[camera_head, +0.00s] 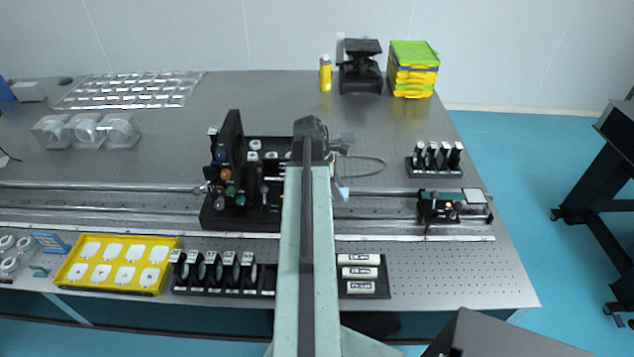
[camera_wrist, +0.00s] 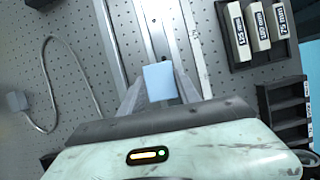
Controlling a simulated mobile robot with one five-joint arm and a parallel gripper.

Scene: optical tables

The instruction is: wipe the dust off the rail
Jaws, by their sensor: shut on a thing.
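The long metal rail (camera_head: 120,202) runs left to right across the optical table in the head view. In the wrist view the rail (camera_wrist: 150,25) runs from the top edge down towards my gripper. My gripper (camera_wrist: 159,92) is shut on a light blue wipe (camera_wrist: 160,80), which sits between the two fingertips over the rail. The wipe also shows in the head view as a small pale blue patch (camera_head: 342,193) just right of my arm. I cannot tell whether it touches the rail. Dust on the rail is too small to make out.
A black optics assembly (camera_head: 230,175) stands across the rail left of my arm. A small black carriage (camera_head: 440,208) sits at the rail's right end. A black tray with labelled white blocks (camera_head: 358,272) lies in front. A thin cable loop (camera_head: 372,160) lies behind the rail.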

